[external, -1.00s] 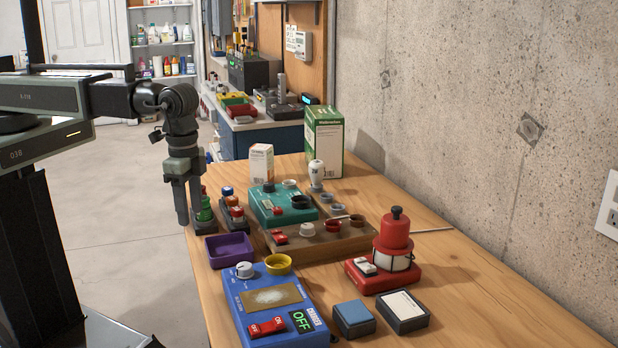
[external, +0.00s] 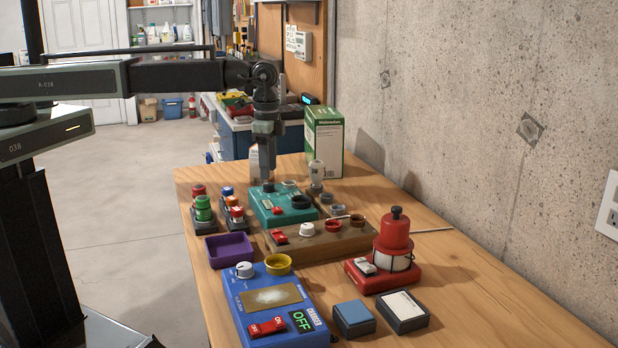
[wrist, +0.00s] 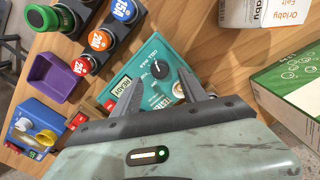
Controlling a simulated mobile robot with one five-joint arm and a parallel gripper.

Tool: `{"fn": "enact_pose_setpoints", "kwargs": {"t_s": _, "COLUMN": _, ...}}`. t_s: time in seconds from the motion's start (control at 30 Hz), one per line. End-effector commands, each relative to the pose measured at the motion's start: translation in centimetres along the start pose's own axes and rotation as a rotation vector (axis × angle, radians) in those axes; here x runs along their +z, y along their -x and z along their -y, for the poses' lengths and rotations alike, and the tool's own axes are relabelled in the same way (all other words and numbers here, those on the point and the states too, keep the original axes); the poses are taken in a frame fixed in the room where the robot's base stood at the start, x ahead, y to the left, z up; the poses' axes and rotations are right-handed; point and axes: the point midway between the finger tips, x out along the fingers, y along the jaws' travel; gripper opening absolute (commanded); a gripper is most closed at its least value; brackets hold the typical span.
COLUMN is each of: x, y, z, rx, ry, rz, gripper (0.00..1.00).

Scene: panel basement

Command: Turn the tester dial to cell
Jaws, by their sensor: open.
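The teal tester (external: 272,207) sits on the wooden bench, and also shows in the wrist view (wrist: 178,58). Its black dial (external: 268,187) is at the far left of its top face; in the wrist view the dial (wrist: 160,69) has printed labels around it, and I cannot tell for sure which mark it points to. My gripper (external: 262,178) points down just above the dial, open and empty. In the wrist view my gripper (wrist: 160,88) has its two fingers spread apart, with the dial visible between and beyond them, apart from both.
A brown wooden board with knobs (external: 340,240) lies in front of the tester. Coloured battery-like cylinders (external: 203,208) stand to its left, near a purple tray (external: 229,250). A white box and a green-white box (external: 325,140) stand behind. The blue charger (external: 300,297) lies nearest.

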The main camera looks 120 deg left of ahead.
Motion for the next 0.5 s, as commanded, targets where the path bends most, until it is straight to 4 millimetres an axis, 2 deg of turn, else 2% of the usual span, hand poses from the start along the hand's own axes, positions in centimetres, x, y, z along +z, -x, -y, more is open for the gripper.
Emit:
{"fn": "enact_pose_setpoints", "kwargs": {"t_s": 0.03, "x": 0.0, "y": -2.0, "z": 0.0, "rx": 0.000, "ry": 0.000, "rz": 0.000, "gripper": 0.50}}
{"fn": "enact_pose_setpoints", "kwargs": {"t_s": 0.2, "x": 0.0, "y": -4.2, "z": 0.0, "rx": 0.000, "ry": 0.000, "rz": 0.000, "gripper": 0.50}}
{"fn": "enact_pose_setpoints", "kwargs": {"t_s": 0.5, "x": 0.0, "y": -4.0, "z": 0.0, "rx": 0.000, "ry": 0.000, "rz": 0.000, "gripper": 0.50}}
